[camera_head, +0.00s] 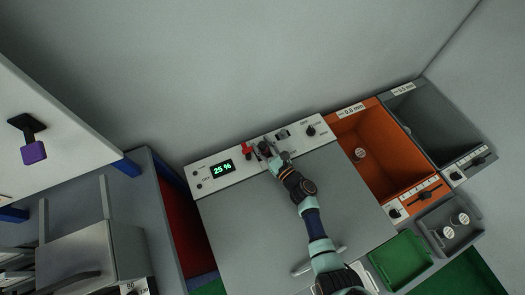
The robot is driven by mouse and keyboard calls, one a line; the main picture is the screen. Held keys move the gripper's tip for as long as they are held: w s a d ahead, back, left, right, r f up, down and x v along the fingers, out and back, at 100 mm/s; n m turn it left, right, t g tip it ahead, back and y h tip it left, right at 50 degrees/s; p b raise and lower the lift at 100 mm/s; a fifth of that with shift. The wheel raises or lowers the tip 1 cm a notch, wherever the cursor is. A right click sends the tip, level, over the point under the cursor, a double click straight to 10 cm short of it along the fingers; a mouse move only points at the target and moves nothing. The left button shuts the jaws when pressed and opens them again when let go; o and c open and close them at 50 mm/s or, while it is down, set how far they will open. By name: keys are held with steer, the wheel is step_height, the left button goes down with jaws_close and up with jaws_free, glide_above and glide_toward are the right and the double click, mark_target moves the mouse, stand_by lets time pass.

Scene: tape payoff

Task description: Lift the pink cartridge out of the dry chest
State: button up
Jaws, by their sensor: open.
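No pink cartridge shows in this view. A large box with a white control panel and a green "25 %" display (222,167), which looks like the dry chest, stands in the middle. Its flat grey lid (250,225) is down and hides whatever is inside. A pale bar handle (318,260) lies near the lid's front edge. My gripper (264,152) is open at the panel, just right of a small red part (247,149). My arm crosses over the lid. I cannot tell whether the fingers touch anything.
An orange bin (375,172) holding a round white-topped piece and a dark grey bin (432,125) stand at right. A purple block (34,151) sticks out from a white panel at left. A grey handled box (85,262) stands lower left.

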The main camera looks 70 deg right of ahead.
steer(key=shift+s, duration=0.1)
steer(key=shift+c, duration=0.3)
jaws_close()
step_height(320, 180, up, 28)
steer(key=p, duration=1.7)
